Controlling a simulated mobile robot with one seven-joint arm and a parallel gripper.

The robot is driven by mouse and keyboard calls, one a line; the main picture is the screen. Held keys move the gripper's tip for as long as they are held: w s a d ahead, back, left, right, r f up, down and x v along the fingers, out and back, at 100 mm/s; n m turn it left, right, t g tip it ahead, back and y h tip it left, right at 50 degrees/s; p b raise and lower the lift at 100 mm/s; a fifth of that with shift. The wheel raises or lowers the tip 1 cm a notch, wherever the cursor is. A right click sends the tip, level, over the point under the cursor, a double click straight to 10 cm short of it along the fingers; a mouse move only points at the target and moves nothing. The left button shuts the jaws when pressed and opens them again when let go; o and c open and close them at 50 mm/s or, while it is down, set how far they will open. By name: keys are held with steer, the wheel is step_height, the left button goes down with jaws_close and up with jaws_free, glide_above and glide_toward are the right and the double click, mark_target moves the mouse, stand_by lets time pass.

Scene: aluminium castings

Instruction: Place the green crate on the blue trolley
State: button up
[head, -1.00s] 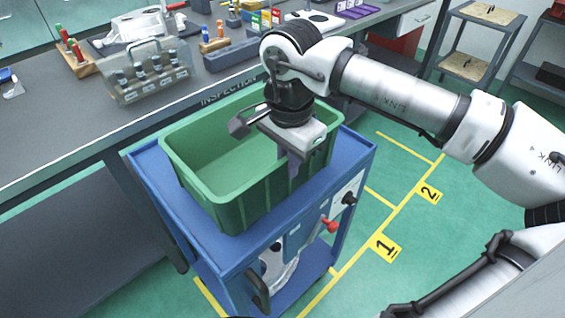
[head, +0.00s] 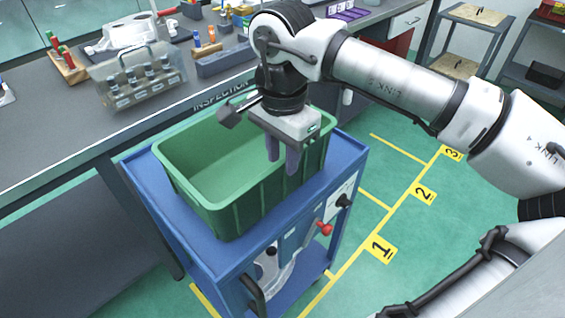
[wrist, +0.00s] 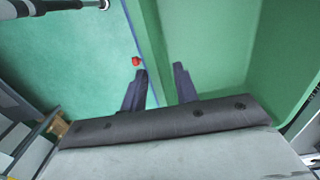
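The green crate (head: 225,170) stands upright on the top of the blue trolley (head: 335,172), with blue deck showing around its near sides. It looks empty where I can see into it. My gripper (head: 281,162) is open over the crate's near right wall, pointing down. One finger appears on the inner side of the rim and the other on the outer side. In the wrist view, the crate wall (wrist: 153,40) runs between my two spread fingers (wrist: 159,70), with no clear contact. The crate's far right corner is partly hidden by my gripper.
The grey inspection bench (head: 60,130) runs behind the trolley and carries a bottle carrier (head: 138,80) and small tools. The green floor to the right has yellow numbered bay lines (head: 380,248). Shelving (head: 465,45) stands at the back right.

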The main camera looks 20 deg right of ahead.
step_height(320, 180, up, 9)
steer(key=shift+r, duration=0.15)
stand_by(0.4)
